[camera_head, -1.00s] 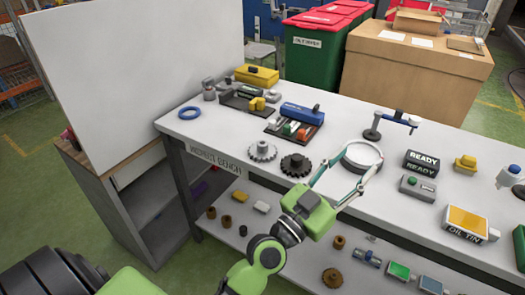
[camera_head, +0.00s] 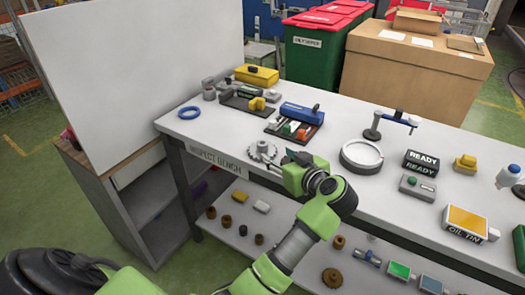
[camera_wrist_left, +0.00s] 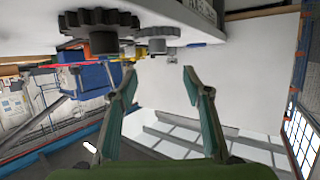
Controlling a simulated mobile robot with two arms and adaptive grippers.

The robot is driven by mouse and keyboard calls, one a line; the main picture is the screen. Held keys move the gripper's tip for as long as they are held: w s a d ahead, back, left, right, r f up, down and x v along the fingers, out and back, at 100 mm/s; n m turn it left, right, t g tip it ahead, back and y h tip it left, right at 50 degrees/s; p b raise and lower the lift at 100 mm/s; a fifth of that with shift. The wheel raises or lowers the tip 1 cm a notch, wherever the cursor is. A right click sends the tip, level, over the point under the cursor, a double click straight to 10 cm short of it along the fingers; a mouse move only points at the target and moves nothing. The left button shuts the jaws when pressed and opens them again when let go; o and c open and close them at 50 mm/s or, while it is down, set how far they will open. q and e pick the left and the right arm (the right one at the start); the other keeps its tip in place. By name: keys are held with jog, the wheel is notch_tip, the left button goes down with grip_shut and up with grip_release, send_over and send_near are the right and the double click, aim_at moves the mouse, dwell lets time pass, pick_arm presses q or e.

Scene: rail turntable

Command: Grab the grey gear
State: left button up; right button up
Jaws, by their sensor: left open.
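The grey gear (camera_head: 262,151) lies near the front edge of the white bench, left of the dark gear (camera_head: 299,157). My left gripper (camera_head: 267,161) is at the bench's front edge beside the grey gear, its fingers partly hidden. In the left wrist view the open, empty fingers (camera_wrist_left: 159,70) point toward the white board. The grey gear (camera_wrist_left: 157,36) shows there above the fingertips, beyond the larger dark gear (camera_wrist_left: 101,30). No contact with either gear is visible. My right gripper is not in view.
A blue ring (camera_head: 189,112) lies at the bench's left end. A tray with a blue block (camera_head: 301,113) stands behind the gears. A white round dish (camera_head: 361,157) sits to the right. A tall white board (camera_head: 135,60) rises at the left.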

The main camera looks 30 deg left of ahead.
aim_at(264, 145)
pick_arm(q)
jog(key=x, duration=0.8)
jog(key=shift+a, duration=0.1)
jog(key=shift+w+p+x, duration=0.25)
jog(key=shift+p+x, duration=0.05)
jog(key=shift+x, duration=2.5)
grip_shut()
